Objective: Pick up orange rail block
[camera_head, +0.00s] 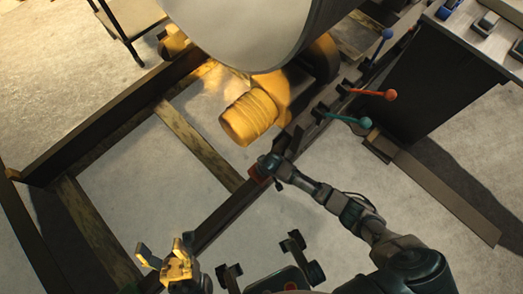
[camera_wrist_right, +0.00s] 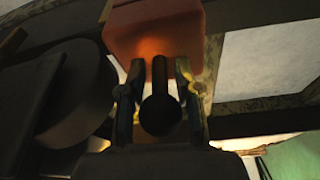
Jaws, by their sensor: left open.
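The orange rail block (camera_head: 256,173) sits on the long dark rail near the middle of the head view, partly hidden by my right gripper (camera_head: 267,162). In the right wrist view the orange block (camera_wrist_right: 150,32) fills the top centre, and a dark stem with a round knob (camera_wrist_right: 160,112) shows in front of it. My right gripper's two fingers (camera_wrist_right: 158,72) stand apart on either side of the stem, tips at the block's lower edge. Orange shows between stem and fingertips. My left gripper (camera_head: 165,252) is open and empty at the lower left, away from the block.
A large pale cylinder (camera_head: 250,30) and a yellow ribbed part (camera_head: 248,117) lie beyond the block. Levers with orange (camera_head: 390,95), green (camera_head: 365,122) and blue (camera_head: 387,34) knobs stand along the rail to the right. A dark bench (camera_head: 430,85) stands at upper right.

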